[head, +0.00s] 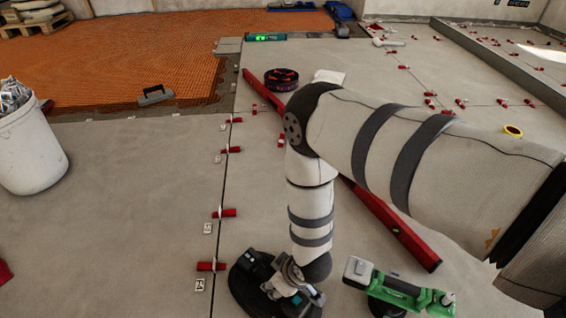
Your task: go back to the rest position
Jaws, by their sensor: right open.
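My right arm comes in from the right, bends at the elbow and reaches straight down. My right gripper (293,289) is at the bottom of the view, low over the floor, and is open. It is right beside a round black tool with teal parts (252,285) and partly overlaps it in the picture; I cannot tell whether they touch. My left gripper and left arm are not in view.
A green and grey power tool (405,291) lies right of the gripper. A long red level (394,226) runs diagonally behind the arm. Red levelling clips (224,213) line the tile joints. A white bucket (30,150) stands left. Large tiles at left centre are clear.

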